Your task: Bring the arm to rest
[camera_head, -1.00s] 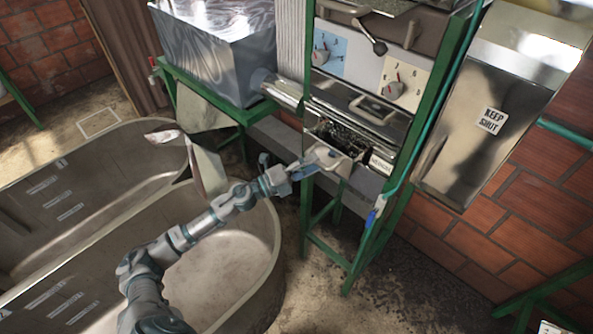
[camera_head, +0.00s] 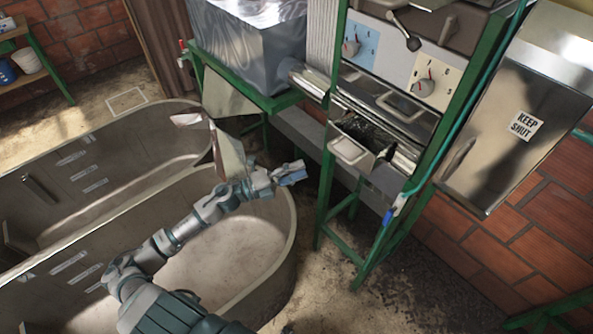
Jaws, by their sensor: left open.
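My left arm comes in from the lower left and reaches over the near tub. My left gripper (camera_head: 290,173) is open and empty, just above the far right rim of that tub. It is apart from the pulper machine and to the left of its open tray (camera_head: 349,150). My right gripper is not in view.
Two large metal tubs, the near one (camera_head: 285,255) and the far one (camera_head: 60,170), fill the left side. The green-framed machine (camera_head: 325,205) with two dials stands right of centre. A steel cabinet (camera_head: 500,105) marked "KEEP SHUT" is at the right. Bare floor lies between.

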